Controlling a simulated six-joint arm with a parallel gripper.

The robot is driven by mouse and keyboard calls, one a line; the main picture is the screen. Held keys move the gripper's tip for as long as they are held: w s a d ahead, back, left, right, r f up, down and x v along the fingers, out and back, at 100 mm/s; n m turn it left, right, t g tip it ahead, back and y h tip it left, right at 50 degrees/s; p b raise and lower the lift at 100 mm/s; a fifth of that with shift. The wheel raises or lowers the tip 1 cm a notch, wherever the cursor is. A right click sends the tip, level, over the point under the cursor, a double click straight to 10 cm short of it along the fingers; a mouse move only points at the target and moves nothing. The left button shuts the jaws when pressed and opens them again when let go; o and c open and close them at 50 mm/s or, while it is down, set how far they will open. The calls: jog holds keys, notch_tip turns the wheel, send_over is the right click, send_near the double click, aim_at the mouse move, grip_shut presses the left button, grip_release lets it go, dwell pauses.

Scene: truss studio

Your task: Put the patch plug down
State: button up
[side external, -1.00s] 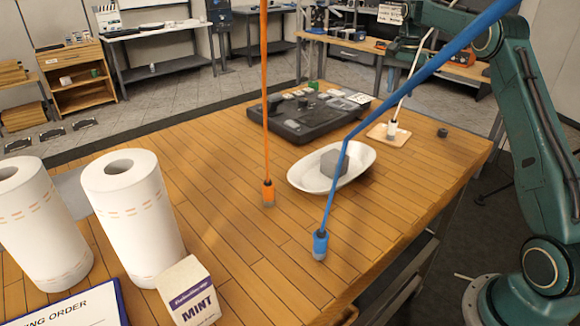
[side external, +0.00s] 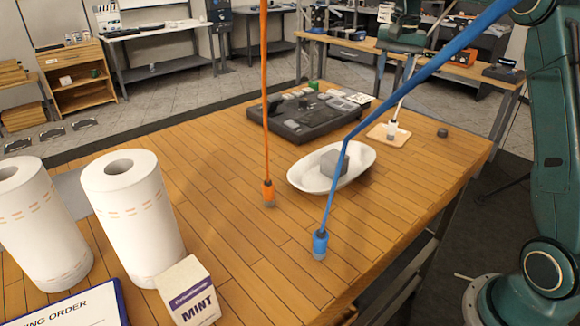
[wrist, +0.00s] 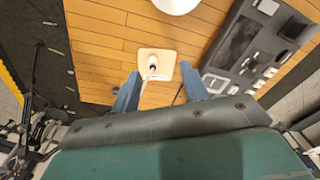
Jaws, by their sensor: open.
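The patch plug appears to be the white-cabled plug (side external: 391,130) with a dark base, upright on a small tan square pad (side external: 376,134) at the table's right rear. In the wrist view the plug (wrist: 152,62) sits on the pad (wrist: 167,56), its white cable trailing toward me. My gripper (side external: 401,72) is above and behind the pad in the side view. In the wrist view my gripper (wrist: 160,85) has its two blue fingers spread wide. The plug lies between and beyond them, apart from both. The fingertips are small and hard to make out in the side view.
A white oval dish (side external: 361,176) holding a grey block (side external: 333,163) lies in front of the pad. A blue-cabled plug (side external: 320,243) and an orange-cabled plug (side external: 268,192) stand on the table. A dark panel (side external: 310,124) lies behind. A small dark knob (side external: 442,132) is at right.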

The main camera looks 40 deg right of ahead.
jog(key=s+a+r+n+t, duration=0.1)
jog(key=s+a+r+n, duration=0.2)
jog(key=s+a, duration=0.4)
jog(key=s+a+r+n+t, duration=0.1)
jog(key=s+a+r+n, duration=0.15)
jog(key=s+a, duration=0.4)
jog(key=s+a+f+n+t, duration=0.1)
jog(key=s+a+f+n, duration=0.2)
jog(key=s, duration=0.4)
jog(key=s+a+f+n+t, duration=0.1)
jog(key=s+a+f+n, duration=0.2)
jog(key=s+a+f, duration=0.2)
jog(key=s+a, duration=0.3)
jog(key=shift+t+y, duration=0.3)
jog(key=shift+o, duration=0.4)
jog(key=shift+f+n, duration=0.1)
jog(key=shift+n, duration=0.15)
jog(key=shift+w+a, duration=0.1)
